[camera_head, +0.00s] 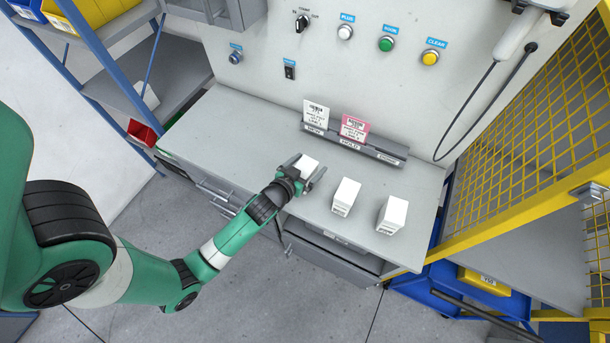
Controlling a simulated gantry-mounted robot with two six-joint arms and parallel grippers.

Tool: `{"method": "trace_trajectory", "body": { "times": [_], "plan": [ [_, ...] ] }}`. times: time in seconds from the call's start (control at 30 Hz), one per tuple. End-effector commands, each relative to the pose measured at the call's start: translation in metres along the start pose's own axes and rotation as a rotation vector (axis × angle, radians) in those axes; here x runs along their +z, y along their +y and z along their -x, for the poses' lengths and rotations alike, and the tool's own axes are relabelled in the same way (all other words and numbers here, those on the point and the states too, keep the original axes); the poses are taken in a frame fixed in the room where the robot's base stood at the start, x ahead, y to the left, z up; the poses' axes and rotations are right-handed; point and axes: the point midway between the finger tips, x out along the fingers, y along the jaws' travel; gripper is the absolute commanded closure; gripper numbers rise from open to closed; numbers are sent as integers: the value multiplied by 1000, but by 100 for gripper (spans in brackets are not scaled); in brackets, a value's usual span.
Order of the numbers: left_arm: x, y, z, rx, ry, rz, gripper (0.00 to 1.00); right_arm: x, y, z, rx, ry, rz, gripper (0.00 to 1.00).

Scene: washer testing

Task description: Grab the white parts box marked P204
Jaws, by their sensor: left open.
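Three white parts boxes are on the grey bench: a left one (307,165), a middle one (346,197) and a right one (392,215). The middle and right boxes stand upright, with small dark print on their fronts. The print is too small to read, so I cannot tell which is P204. My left gripper (314,172) is open at the left box, with its fingers on either side of it. The gripper hides the lower part of that box. A grey part at the right edge looks like my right gripper (590,193); its jaws cannot be made out.
A dark rack (385,153) at the back of the bench holds a white card (316,113) and a pink card (354,128). A yellow mesh fence (520,205) bounds the right side. A blue shelf with a red bin (143,133) stands left. The bench's left part is clear.

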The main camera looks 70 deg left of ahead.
Motion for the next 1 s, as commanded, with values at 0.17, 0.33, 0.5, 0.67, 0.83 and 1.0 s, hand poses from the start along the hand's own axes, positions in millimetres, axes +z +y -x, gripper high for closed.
{"method": "trace_trajectory", "body": {
  "times": [0.17, 0.33, 0.5, 0.67, 0.83, 1.0],
  "plan": [
    [0, 0, -11, 0, 1, -1, 0, 2, 0, 2, 0, 0, 0, 50],
    [0, 0, -11, 0, 1, -1, 5, 2, 0, 2, 0, 0, 0, 50],
    [0, 0, -11, 0, 0, -1, 36, 2, 0, 2, 0, 0, 0, 50],
    [0, 0, -10, 0, 0, -1, 65, 2, 0, 2, 0, 0, 0, 50],
    [0, 0, -10, 0, 0, -1, 95, 2, 0, 2, 0, 0, 0, 50],
    [0, 0, -10, 0, 1, -1, 96, 2, 0, 2, 0, 0, 0, 50]
  ]
}}
